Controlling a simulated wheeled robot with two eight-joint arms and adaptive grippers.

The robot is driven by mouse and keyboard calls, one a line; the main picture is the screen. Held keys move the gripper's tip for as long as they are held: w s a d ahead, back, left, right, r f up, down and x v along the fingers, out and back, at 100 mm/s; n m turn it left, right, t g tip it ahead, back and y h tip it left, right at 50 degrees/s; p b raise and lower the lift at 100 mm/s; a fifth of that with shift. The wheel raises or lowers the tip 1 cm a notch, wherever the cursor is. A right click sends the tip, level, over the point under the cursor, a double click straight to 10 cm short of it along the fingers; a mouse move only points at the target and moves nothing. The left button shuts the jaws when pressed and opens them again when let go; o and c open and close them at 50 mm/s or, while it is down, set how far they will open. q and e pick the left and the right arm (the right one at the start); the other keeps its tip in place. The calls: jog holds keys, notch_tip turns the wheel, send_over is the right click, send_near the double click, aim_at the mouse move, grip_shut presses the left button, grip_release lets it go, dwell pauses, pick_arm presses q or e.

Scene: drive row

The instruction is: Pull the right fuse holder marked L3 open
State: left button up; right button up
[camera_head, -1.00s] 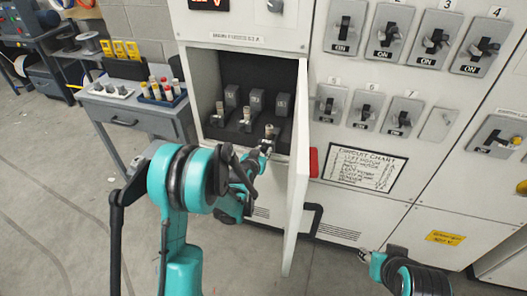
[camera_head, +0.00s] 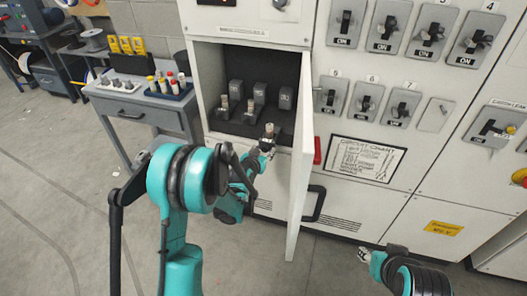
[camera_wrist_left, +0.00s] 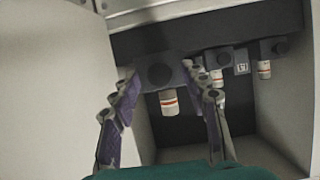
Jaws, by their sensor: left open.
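Three dark fuse holders stand in a row in the open cabinet compartment. The right holder (camera_head: 285,99) is nearest the door; its marking is not legible. My left gripper (camera_head: 268,139) is in front of and below it. A small upright cylinder shows at its fingertips, perhaps the fuse; I cannot tell. In the left wrist view, my left gripper (camera_wrist_left: 163,104) is open, its two fingers apart. A white fuse with a red band (camera_wrist_left: 169,102) appears between them, under a dark holder body (camera_wrist_left: 160,75); contact is unclear. My right gripper (camera_head: 364,256) is low, away from the cabinet.
The cabinet door (camera_head: 302,165) stands open just right of my left gripper. The middle holder (camera_head: 259,93) and left holder (camera_head: 236,90) have upright fuses in front. A side table (camera_head: 125,114) with fuses stands at left. Rows of switches fill the right panel.

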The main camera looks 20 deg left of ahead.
pick_arm(q)
jog(key=v, duration=1.1)
jog(key=shift+s, duration=0.4)
jog(key=shift+r, duration=0.15)
jog(key=s+d+r+g, duration=0.1)
jog(key=s+r+g, duration=0.1)
jog(key=s, duration=1.1)
jog(key=s+d+r+g, duration=0.2)
jog(key=s+g, duration=0.2)
jog(key=s, duration=0.9)
jog(key=shift+r+g, duration=0.25)
jog(key=shift+g, duration=0.05)
